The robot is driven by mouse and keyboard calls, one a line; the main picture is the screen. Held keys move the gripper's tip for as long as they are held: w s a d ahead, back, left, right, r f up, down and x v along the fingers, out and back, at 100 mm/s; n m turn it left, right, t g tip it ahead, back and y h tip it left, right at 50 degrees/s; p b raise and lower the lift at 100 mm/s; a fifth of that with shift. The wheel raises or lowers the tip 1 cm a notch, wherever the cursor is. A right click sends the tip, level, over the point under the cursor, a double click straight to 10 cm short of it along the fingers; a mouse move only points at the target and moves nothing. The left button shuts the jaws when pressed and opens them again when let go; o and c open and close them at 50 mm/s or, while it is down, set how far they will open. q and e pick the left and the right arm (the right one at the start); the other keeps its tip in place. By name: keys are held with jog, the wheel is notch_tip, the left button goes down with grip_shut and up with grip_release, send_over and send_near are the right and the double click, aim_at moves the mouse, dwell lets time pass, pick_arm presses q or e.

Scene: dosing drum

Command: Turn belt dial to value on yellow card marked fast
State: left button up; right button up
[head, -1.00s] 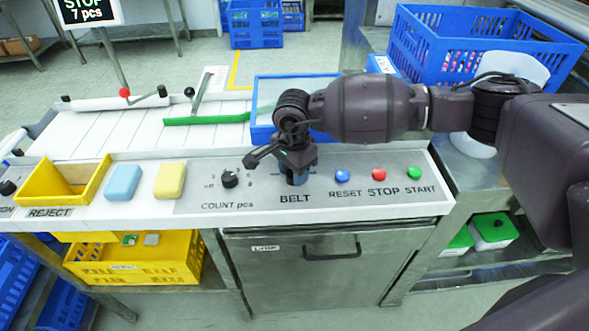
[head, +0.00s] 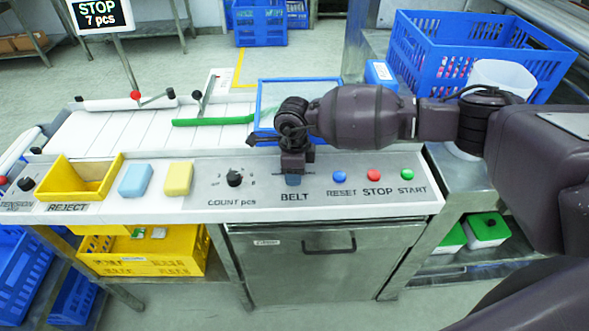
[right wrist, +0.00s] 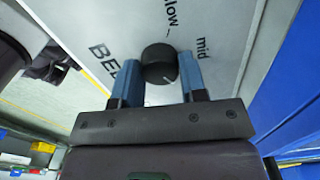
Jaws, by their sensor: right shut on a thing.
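The black belt dial (right wrist: 160,64) sits on the grey panel above the BELT label in the right wrist view, with the words "slow" and "mid" beside it. A pale pointer mark shows on its lower right side. My right gripper (right wrist: 160,80) is shut on the dial, with one blue finger on each side. In the head view the right gripper (head: 293,179) points down at the panel and hides the dial. I see no yellow card with readable writing. My left gripper is not in view.
The count dial (head: 234,179) is left of my gripper. The blue reset (head: 340,177), red stop (head: 373,175) and green start (head: 407,174) buttons are close on its right. A yellow block (head: 178,179) and a reject bin (head: 82,180) stand further left. The sign (head: 100,14) reads STOP, 7 pcs.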

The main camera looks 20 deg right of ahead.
jog(key=shift+r+m, duration=0.1)
jog(key=shift+m, duration=0.2)
jog(key=o, duration=0.9)
jog(key=shift+r+p, duration=0.4)
jog(key=shift+r, duration=4.95)
